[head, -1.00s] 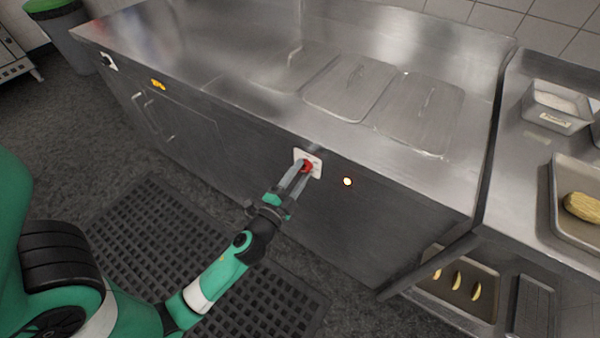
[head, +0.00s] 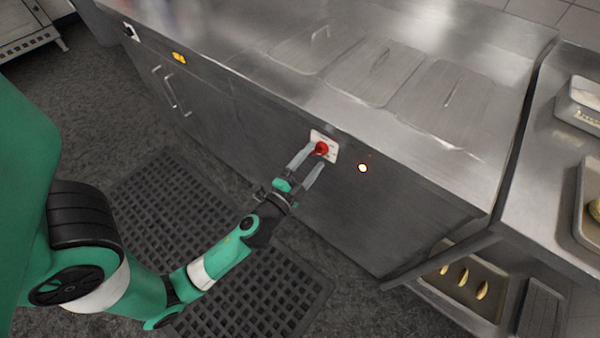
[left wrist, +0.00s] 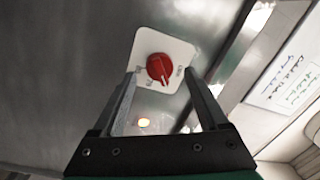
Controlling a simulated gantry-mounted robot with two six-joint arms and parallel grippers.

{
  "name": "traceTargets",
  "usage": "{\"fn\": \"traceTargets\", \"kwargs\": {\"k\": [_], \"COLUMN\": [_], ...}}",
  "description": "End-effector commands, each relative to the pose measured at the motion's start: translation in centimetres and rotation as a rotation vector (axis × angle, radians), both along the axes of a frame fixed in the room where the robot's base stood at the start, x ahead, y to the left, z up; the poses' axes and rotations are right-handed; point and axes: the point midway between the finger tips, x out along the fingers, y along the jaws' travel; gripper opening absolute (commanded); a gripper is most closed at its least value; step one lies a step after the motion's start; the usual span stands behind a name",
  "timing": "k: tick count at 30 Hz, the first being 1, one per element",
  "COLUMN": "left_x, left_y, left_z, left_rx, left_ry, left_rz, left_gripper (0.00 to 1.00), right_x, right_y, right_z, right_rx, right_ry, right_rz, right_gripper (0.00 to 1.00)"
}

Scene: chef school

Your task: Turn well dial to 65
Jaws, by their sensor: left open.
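The well dial (head: 321,148) is a red knob on a white plate (head: 331,139) on the steel counter's front panel. In the left wrist view the red dial (left wrist: 159,68) shows a pale pointer line toward the plate's lower edge; the markings are too small to read. My left gripper (head: 314,160) is open in front of the dial. In the left wrist view its two fingers (left wrist: 160,82) stand apart, with the dial seen between and beyond their tips. The fingers do not grip the dial. My right gripper is not in view.
A lit indicator (head: 362,168) sits right of the dial. Several lidded wells (head: 375,72) are set in the countertop. A yellow switch (head: 179,58) is on the panel's left. A tray of yellow pieces (head: 480,305) sits low at right. A perforated mat (head: 165,200) covers the floor.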

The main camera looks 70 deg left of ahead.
Motion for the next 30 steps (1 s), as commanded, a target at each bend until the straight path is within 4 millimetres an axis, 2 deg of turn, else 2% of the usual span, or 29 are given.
{"fn": "traceTargets", "kwargs": {"k": [6,12,17,30], "left_x": [-4.1,-6.9,-7.7,-7.7], "left_y": [-3.4,-5.6,-6.0,-6.0], "left_z": [-1.0,-0.9,-0.6,-0.6], "left_rx": [0.0,0.002,0.002,0.002], "left_ry": [0.004,0.003,0.0,-0.001], "left_rz": [-0.007,-0.006,-0.003,-0.001], "left_gripper": [0.77,0.77,0.77,0.77], "right_x": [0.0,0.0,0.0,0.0], "right_y": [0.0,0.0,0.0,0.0], "right_z": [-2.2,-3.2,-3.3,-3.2], "right_rx": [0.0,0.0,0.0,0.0], "right_ry": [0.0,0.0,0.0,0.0], "right_rz": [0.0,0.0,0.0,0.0], "right_gripper": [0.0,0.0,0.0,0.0]}}
